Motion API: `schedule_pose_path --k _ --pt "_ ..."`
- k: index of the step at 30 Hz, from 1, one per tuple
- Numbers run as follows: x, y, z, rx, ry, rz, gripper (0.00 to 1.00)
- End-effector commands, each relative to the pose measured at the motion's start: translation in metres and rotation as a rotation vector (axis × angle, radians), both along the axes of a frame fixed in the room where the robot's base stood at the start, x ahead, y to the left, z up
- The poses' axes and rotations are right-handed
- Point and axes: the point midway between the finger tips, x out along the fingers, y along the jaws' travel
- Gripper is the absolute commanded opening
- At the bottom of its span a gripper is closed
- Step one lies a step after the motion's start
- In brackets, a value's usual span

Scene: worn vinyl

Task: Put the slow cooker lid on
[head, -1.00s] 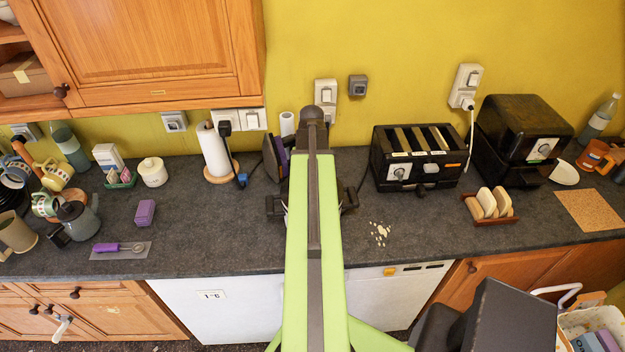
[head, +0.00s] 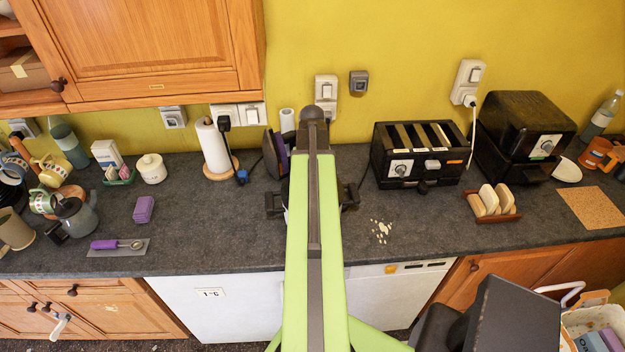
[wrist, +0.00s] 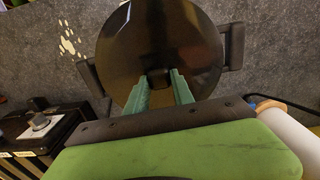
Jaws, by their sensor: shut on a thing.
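The slow cooker lid (wrist: 150,35) is a dark, glossy round disc in the wrist view. My gripper (wrist: 158,84) has its green fingers closed on the lid's dark knob (wrist: 158,74). The slow cooker's dark side handles (wrist: 235,48) stick out on both sides of the lid, so the lid is over the pot. I cannot tell whether it rests on the rim or hangs just above it. In the head view my arm hides the lid, gripper and most of the slow cooker; only its handles (head: 272,205) show on both sides.
A black toaster (head: 420,155) stands right of the slow cooker, with pale crumbs (head: 381,231) in front. A paper towel roll (head: 212,146) and a dark upright appliance (head: 275,155) stand to the left.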

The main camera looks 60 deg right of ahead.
Motion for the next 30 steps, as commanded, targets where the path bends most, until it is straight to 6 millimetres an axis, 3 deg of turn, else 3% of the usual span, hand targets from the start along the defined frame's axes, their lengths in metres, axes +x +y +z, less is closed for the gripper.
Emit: schedule_pose_path --k 8,9,15,25,30 --pt "0.000 0.000 0.000 0.000 0.000 -0.001 0.00" --pt "-0.001 0.000 0.000 0.000 0.000 -0.001 0.30" --pt "-0.001 -0.001 0.000 0.000 0.000 -0.002 0.54" --pt "-0.001 -0.001 0.002 0.000 0.000 -0.002 0.54" --pt "-0.001 -0.001 0.019 0.000 0.000 -0.001 0.54"
